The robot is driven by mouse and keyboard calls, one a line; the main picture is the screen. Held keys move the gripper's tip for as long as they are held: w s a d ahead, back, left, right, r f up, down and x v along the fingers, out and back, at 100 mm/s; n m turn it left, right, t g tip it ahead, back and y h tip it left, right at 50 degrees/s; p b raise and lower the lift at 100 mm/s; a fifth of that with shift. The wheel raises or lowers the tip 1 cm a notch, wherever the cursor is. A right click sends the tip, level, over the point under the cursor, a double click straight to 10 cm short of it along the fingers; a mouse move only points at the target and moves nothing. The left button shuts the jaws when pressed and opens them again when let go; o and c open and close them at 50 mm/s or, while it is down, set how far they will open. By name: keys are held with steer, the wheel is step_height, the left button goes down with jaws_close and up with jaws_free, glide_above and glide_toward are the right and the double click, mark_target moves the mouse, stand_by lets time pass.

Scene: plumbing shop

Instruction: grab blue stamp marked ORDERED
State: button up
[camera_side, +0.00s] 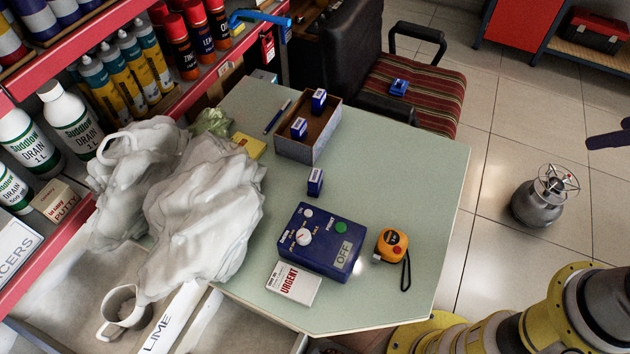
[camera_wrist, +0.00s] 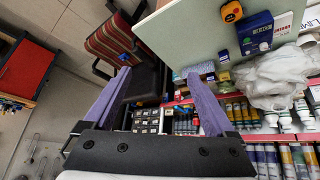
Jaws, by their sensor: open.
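Small blue stamps show in the side view. One stamp (camera_side: 315,182) stands on the pale green table (camera_side: 400,200), between the open box and the blue device. Two more, a front one (camera_side: 299,128) and a back one (camera_side: 319,100), are in the open box (camera_side: 326,140). A blue object (camera_side: 398,87) lies on the striped chair seat, perhaps another stamp. I cannot read which is marked ORDERED. My gripper (camera_wrist: 156,73) is open and empty, its purple fingers spread wide in the wrist view. A purple fingertip shows at the side view's right edge, well away from the table.
A blue device (camera_side: 321,240), an orange tape measure (camera_side: 391,246) and an URGENT box (camera_side: 293,283) sit at the table's front. White crumpled bags (camera_side: 205,210) cover its left. The chair (camera_side: 420,95) stands behind; a gas burner (camera_side: 540,200) is on the floor at right.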

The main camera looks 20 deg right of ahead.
steer(key=w+a+r+n+y, duration=0.15)
steer(key=w+a, duration=0.25)
steer(key=w, duration=0.6)
steer(key=w+a+r+n, duration=0.3)
steer(key=w+a, duration=0.1)
steer(key=w, duration=0.5)
steer(key=n+g, duration=0.6)
glide_above(317, 175)
steer(key=s+d, duration=0.1)
steer(key=s, duration=0.1)
step_height(317, 175, down, 26)
steer(key=shift+m, duration=0.25)
steer(key=f, duration=0.4)
steer(key=w+f, duration=0.1)
steer(key=f, duration=0.2)
steer(key=shift+a, duration=0.35)
steer(key=shift+t, duration=0.3)
steer(key=shift+w+a+f, duration=0.1)
steer(key=shift+w+f, duration=0.1)
steer(key=shift+f, duration=0.85)
steer(key=shift+w+a+f, duration=0.15)
steer(key=shift+f, duration=0.95)
steer(key=shift+w+a+f, duration=0.1)
steer(key=shift+w+f, duration=0.1)
steer(key=shift+f, duration=0.85)
